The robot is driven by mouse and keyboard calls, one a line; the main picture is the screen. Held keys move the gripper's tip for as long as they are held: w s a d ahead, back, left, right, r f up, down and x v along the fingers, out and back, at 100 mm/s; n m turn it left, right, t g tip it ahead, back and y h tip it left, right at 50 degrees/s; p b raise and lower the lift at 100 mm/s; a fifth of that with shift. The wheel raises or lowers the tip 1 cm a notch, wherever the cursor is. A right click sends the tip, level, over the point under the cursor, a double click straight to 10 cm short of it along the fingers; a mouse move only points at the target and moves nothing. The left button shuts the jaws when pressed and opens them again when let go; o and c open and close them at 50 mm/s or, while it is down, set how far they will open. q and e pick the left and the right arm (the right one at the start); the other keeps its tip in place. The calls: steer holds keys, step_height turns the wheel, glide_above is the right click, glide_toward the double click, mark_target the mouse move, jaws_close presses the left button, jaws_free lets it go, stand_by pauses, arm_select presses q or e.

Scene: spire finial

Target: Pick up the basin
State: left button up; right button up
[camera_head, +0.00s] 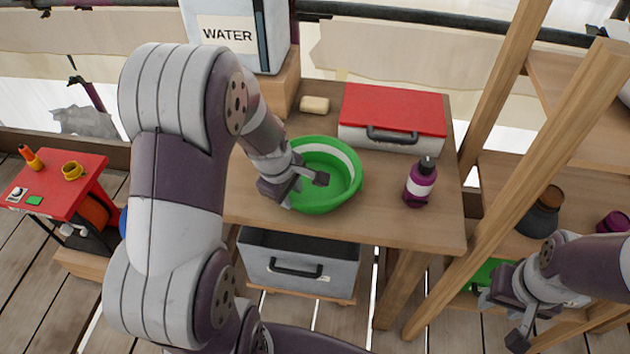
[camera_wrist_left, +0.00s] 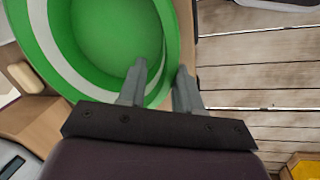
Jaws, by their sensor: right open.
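The green basin (camera_head: 338,192) with a white band sits on the wooden table. It also shows in the left wrist view (camera_wrist_left: 112,35), filling the upper left. My left gripper (camera_head: 305,190) is at the basin's near left rim, pointing down. In the left wrist view my left gripper (camera_wrist_left: 160,82) has its fingers apart, with one over the basin's inside and the other at the outer edge of the rim. Whether they touch the rim is unclear. My right gripper (camera_head: 503,318) is open and empty at the lower right, away from the basin.
On the table (camera_head: 400,222) are a red-lidded box (camera_head: 392,108), a purple bottle (camera_head: 420,182) and a cream block (camera_head: 314,104). A water container (camera_head: 237,35) stands behind. Wooden shelving (camera_head: 530,150) rises at right. A grey drawer bin (camera_head: 300,265) is below.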

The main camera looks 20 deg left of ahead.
mark_target(296, 206)
arm_select(q)
steer(key=x, duration=0.3)
steer(key=shift+f+b, duration=0.3)
steer(key=shift+b, duration=0.05)
steer(key=shift+w+f, duration=0.25)
steer(key=shift+r, duration=0.15)
jaws_close()
